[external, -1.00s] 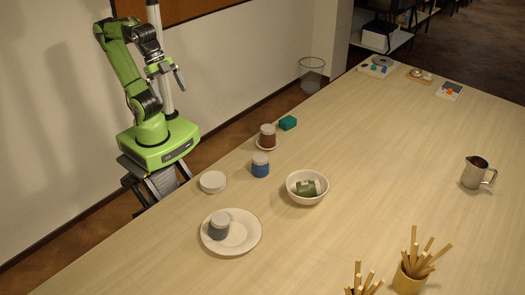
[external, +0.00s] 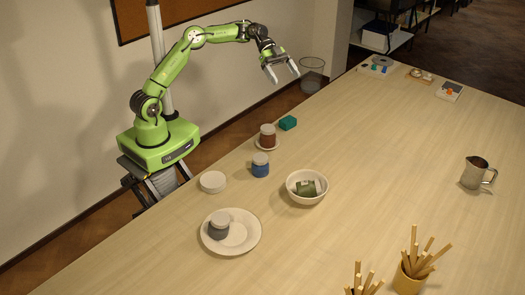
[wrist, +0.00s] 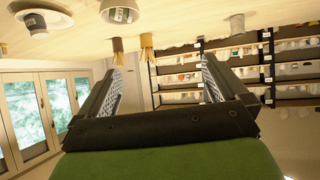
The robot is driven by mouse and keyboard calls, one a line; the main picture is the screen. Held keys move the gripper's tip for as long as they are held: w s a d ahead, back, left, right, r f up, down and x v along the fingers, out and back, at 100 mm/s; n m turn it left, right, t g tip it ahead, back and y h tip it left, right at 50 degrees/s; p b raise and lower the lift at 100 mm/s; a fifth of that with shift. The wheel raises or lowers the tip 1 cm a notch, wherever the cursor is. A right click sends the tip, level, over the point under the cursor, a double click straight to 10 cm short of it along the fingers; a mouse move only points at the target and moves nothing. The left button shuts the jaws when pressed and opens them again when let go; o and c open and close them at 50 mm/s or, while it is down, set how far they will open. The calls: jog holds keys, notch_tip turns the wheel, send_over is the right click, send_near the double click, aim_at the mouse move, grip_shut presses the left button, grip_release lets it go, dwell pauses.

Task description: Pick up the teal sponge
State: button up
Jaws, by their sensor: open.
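The teal sponge (external: 288,123) is a small block lying on the wooden table near its far left edge, just behind a brown jar, in the external view. My gripper (external: 284,76) is open and empty, raised in the air above and behind the sponge. Its two fingers stand apart in the wrist view (wrist: 162,72). The sponge does not show in the wrist view, which looks across the table toward shelves and windows.
A brown jar (external: 267,135) stands on a saucer close to the sponge, with a blue jar (external: 260,165) nearer. A white bowl (external: 292,195) holds a green-labelled item. A plate (external: 247,241) holds a grey jar. A metal pitcher (external: 474,172) stands right. The table's middle is clear.

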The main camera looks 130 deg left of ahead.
jog(key=s+a+n+t+y, duration=0.1)
jog(key=s+a+t, duration=0.1)
jog(key=s+a, duration=0.55)
send_near(292, 125)
jog(key=x, duration=0.9)
jog(key=shift+w, duration=0.1)
jog(key=shift+c, duration=0.8)
jog(key=c, duration=0.8)
jog(key=shift+r, duration=0.15)
